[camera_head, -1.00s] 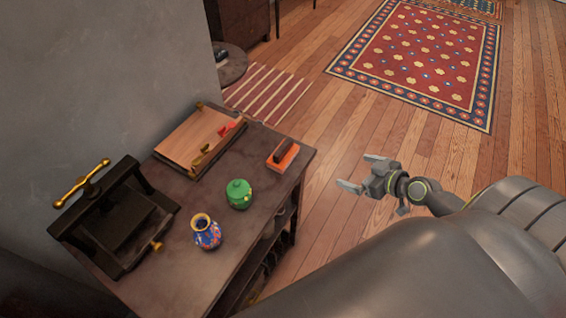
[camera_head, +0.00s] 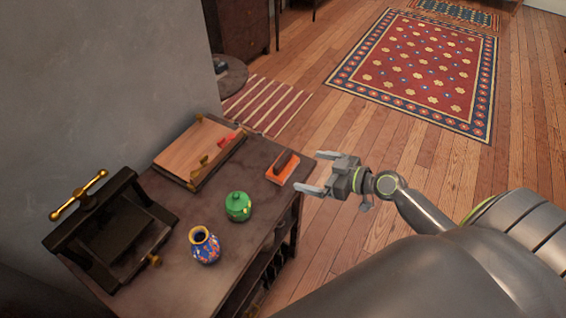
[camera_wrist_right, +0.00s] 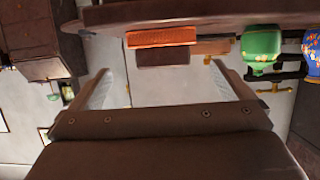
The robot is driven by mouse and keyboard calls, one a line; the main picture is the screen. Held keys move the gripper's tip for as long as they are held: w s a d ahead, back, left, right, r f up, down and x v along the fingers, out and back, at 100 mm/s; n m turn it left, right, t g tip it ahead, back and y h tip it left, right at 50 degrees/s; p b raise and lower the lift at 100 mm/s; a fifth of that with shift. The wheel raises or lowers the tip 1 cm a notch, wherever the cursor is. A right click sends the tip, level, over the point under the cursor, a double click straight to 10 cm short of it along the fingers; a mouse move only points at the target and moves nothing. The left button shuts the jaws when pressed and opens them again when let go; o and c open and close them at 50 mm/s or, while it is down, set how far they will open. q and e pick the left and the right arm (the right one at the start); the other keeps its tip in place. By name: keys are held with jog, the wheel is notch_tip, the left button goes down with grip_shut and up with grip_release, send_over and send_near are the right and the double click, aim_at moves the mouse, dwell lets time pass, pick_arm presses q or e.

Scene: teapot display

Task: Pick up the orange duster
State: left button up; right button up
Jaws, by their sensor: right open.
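The orange duster (camera_head: 283,172), with a dark brown handle on top, lies on the dark table (camera_head: 262,205) near its right edge. My right gripper (camera_head: 308,172) is open and empty, just right of the duster, its fingers pointing left toward it; they look apart from it. In the right wrist view, the duster (camera_wrist_right: 161,38) shows at the top, beyond and between the open fingers (camera_wrist_right: 172,88). My left gripper is not in view.
A green lidded jar (camera_head: 238,207) and a blue patterned vase (camera_head: 205,246) stand left of the duster. A wooden board tray (camera_head: 197,149) and a dark press (camera_head: 112,232) stand farther left. A grey wall (camera_head: 100,80) borders the table. Open floor lies to the right.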

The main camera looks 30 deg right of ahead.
aim_at(286, 166)
jog(key=p+x, duration=0.1)
jog(key=x, duration=0.4)
jog(key=shift+a, duration=0.1)
jog(key=shift+w+a+f, duration=0.1)
jog(key=shift+w+a, duration=0.1)
jog(key=shift+w, duration=0.05)
jog(key=shift+p+x, duration=0.8)
jog(key=shift+x, duration=1.55)
jog(key=shift+s+f, duration=0.15)
jog(key=c, duration=0.7)
